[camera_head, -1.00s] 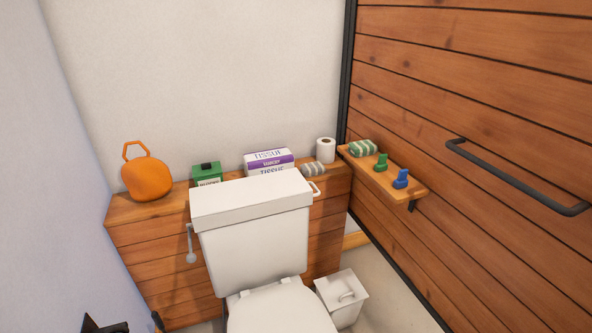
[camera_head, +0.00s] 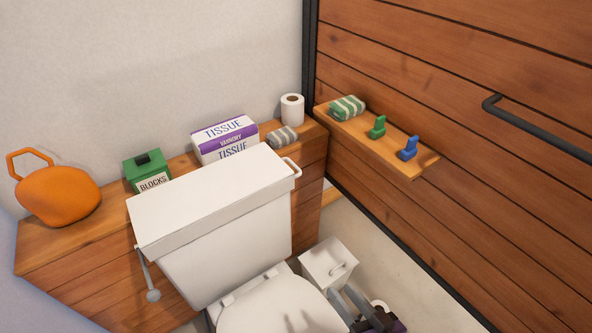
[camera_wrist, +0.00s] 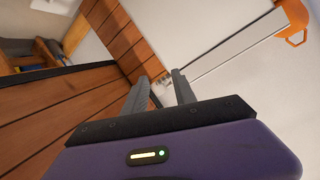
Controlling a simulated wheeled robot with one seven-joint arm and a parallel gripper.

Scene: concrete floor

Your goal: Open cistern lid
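The white cistern lid (camera_head: 215,200) lies flat on the white cistern (camera_head: 235,255) in the head view, with no gap visible. A small white loop handle (camera_head: 293,168) sticks out at the lid's right end. My gripper (camera_head: 343,291) is low at the bottom right of the head view, beside the toilet seat and in front of the bin, below and apart from the handle. In the wrist view its two grey fingers (camera_wrist: 160,75) stand apart, and I see nothing gripped. The handle is not clear in the wrist view.
A wooden ledge (camera_head: 75,245) behind the cistern holds an orange bag (camera_head: 58,195), a green box (camera_head: 147,170), tissue boxes (camera_head: 225,140) and a paper roll (camera_head: 292,110). A wall shelf (camera_head: 395,150) juts out at right. A white bin (camera_head: 328,262) stands beside the toilet.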

